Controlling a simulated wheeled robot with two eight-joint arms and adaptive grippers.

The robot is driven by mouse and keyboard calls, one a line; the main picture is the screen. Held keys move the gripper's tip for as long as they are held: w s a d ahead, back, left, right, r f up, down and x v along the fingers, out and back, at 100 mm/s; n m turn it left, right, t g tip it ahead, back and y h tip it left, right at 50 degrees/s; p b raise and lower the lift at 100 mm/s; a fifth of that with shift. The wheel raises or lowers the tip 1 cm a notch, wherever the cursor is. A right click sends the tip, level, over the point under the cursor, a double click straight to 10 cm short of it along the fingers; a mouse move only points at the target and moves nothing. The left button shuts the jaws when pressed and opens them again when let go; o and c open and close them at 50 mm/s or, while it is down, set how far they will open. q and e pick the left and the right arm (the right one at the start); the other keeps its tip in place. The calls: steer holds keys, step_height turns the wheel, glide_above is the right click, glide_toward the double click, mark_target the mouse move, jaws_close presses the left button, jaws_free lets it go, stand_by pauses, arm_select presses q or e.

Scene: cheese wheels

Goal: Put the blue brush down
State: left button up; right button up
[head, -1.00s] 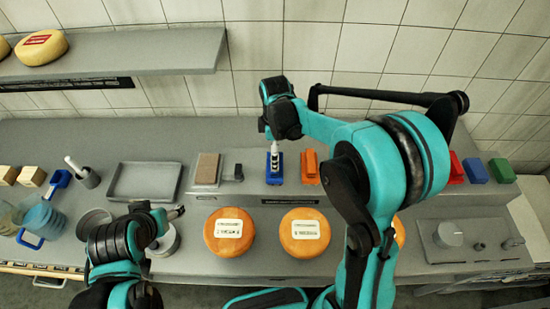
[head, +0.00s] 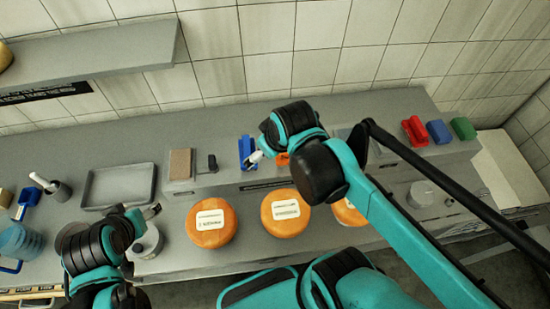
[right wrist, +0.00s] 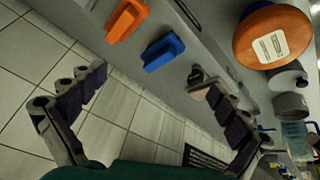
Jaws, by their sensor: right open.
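The blue brush (head: 246,150) sits on the grey raised ledge, left of an orange brush (head: 282,159) that my right arm partly hides. My right gripper (head: 256,158) is close to the blue brush in the head view. In the right wrist view, the right gripper (right wrist: 152,74) has its fingers spread wide with nothing between them. The blue brush (right wrist: 163,53) rests on the ledge beyond the fingertips, apart from them, beside the orange brush (right wrist: 127,20). My left gripper (head: 152,211) is over the left counter near a round metal container; its opening is unclear.
Orange cheese wheels (head: 212,223) line the front of the counter. A grey tray (head: 90,190) and a brown-topped block (head: 180,163) are to the left. Red (head: 414,130), blue (head: 438,131) and green (head: 462,128) items stand on the right. A shelf (head: 120,50) overhangs the back left.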

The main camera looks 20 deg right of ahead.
mark_target(276, 192)
steer(key=s+m, duration=0.1)
steer(key=s+f+m+t, duration=0.1)
steer(key=s+m, duration=0.1)
steer(key=shift+s+d+f+m+t, duration=0.15)
steer(key=shift+d+f+m+t, duration=0.15)
steer(key=shift+t, duration=0.1)
steer(key=shift+f, duration=0.1)
step_height(276, 192, down, 15)
steer(key=b, duration=1.5)
steer(key=shift+f, duration=0.15)
steer(key=shift+r, duration=0.25)
